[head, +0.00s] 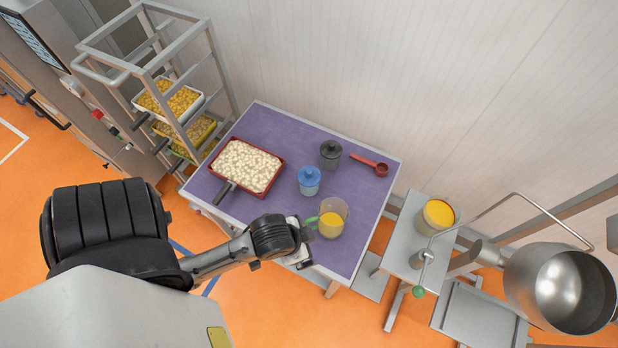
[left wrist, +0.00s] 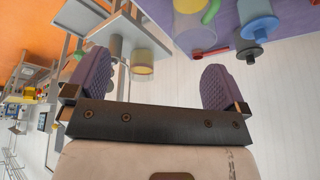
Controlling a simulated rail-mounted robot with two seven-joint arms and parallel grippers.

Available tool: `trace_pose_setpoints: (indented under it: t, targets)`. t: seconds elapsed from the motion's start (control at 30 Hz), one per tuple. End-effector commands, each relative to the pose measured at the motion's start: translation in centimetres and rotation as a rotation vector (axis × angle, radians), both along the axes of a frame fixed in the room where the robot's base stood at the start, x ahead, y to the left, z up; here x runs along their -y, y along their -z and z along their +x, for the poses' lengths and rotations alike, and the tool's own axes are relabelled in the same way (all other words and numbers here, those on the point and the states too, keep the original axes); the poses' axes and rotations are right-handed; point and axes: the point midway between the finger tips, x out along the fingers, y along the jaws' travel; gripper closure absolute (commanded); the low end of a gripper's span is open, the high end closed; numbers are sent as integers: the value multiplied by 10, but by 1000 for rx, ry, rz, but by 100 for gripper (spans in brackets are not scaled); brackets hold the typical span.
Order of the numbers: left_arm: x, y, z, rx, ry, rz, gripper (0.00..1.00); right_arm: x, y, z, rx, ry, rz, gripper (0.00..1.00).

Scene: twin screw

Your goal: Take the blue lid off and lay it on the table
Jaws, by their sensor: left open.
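A jar with a blue lid (head: 309,174) stands upright near the middle of the purple table (head: 270,125). The lid sits on top of the jar; in the left wrist view the blue lid (left wrist: 261,29) is beyond the right finger. My left gripper (head: 304,240) is at the table's near edge, below and apart from the lid, close to a glass pitcher (head: 332,222) of yellow liquid. In the left wrist view its purple fingers are spread wide with nothing between them. My right gripper is not in view.
A dark lidded jar (head: 330,154) stands behind the blue-lidded one, with a red scoop (head: 370,164) to its right. A red-rimmed pan (head: 247,166) of white pieces lies left. The pitcher's green handle (head: 311,220) faces the gripper. A small side table (head: 405,235) stands right.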

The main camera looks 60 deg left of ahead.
Motion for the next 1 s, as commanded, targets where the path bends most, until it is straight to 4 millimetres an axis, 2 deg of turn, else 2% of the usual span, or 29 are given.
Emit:
trace_pose_setpoints:
  t: [0.03, 0.1, 0.27, 0.37, 0.47, 0.57, 0.63, 0.7, 0.8, 0.9, 1.0]
  targets:
    - [-10, 9, 21, 55, 17, 36, 0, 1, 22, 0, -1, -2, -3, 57]
    - [-26, 7, 50, 134, 49, 100, 0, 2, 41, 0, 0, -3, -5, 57]
    - [-68, -8, 115, 296, 134, 304, 0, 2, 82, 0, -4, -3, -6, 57]
    - [-104, -22, 150, 368, 147, 475, 0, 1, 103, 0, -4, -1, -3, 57]
    - [-147, -47, 181, 454, 119, 691, 0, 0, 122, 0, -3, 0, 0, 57]
    - [-184, -91, 214, 624, 110, 930, 0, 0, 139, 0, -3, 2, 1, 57]
    - [-201, -131, 234, 786, 136, 1115, 0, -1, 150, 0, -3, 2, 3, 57]
    - [-205, -169, 248, 946, 198, 1277, 0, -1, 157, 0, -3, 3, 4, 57]
    - [-196, -204, 259, 1136, 345, 1465, 0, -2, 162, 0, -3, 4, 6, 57]
    - [-178, -220, 265, 1280, 561, 1608, 0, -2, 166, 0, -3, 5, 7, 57]
    - [-158, -216, 269, 1362, 832, 1700, 0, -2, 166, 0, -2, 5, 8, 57]
